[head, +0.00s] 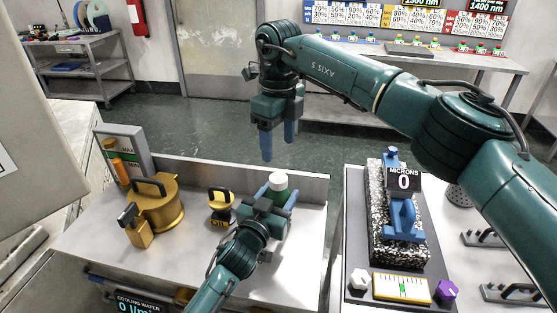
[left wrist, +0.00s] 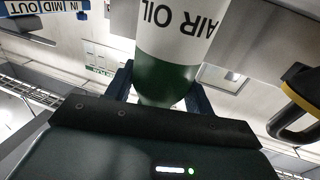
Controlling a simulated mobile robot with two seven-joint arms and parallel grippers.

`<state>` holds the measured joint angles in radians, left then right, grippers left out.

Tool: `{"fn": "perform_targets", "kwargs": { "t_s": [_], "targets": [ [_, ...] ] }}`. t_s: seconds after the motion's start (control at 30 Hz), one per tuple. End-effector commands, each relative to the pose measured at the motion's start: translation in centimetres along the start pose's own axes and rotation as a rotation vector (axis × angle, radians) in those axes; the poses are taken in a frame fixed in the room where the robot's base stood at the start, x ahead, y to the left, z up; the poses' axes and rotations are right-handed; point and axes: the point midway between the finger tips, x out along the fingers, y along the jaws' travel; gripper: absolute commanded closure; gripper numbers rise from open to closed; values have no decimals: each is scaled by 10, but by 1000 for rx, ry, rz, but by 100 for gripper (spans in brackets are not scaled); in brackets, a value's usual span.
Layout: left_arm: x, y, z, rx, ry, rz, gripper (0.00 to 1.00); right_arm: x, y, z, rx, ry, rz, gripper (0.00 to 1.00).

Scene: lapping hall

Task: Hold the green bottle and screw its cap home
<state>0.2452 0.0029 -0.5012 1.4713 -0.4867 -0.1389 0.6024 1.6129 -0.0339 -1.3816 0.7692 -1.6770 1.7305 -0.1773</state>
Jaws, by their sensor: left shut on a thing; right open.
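The green bottle (head: 281,195) stands at the back of the grey bench, with a white top that looks like its cap (head: 278,181). I cannot tell how far the cap is screwed on. My left gripper (head: 272,210) is shut on the bottle from the front and hides its lower part. In the left wrist view the bottle (left wrist: 168,75), with a white "AIR OIL" label, sits between the blue fingers. My right gripper (head: 279,142) is open and empty, pointing down, above the cap and apart from it.
A yellow pot (head: 160,208) and a small yellow-and-black item (head: 221,203) stand left of the bottle. A low back wall (head: 225,170) edges the bench. On the right, a dark mat holds a speckled block (head: 382,235) with a blue "MICRONS" gauge (head: 403,180).

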Motion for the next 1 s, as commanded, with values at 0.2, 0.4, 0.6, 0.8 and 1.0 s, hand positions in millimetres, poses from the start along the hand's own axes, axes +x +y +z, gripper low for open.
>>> {"fn": "perform_targets", "kwargs": {
  "t_s": [0.2,0.4,0.6,0.8,1.0],
  "targets": [
    [0,0,0,0,-1,0,100,-25,0,0,-1,1,0,38],
    [0,0,0,0,-1,0,100,-29,0,0,-1,1,1,38],
    [0,0,0,0,-1,0,43,-29,0,0,-1,1,0,38],
    [0,0,0,0,-1,0,26,-29,0,0,-1,1,0,38],
    [0,0,0,0,0,0,21,-28,0,0,-1,1,0,38]
  ]
}}
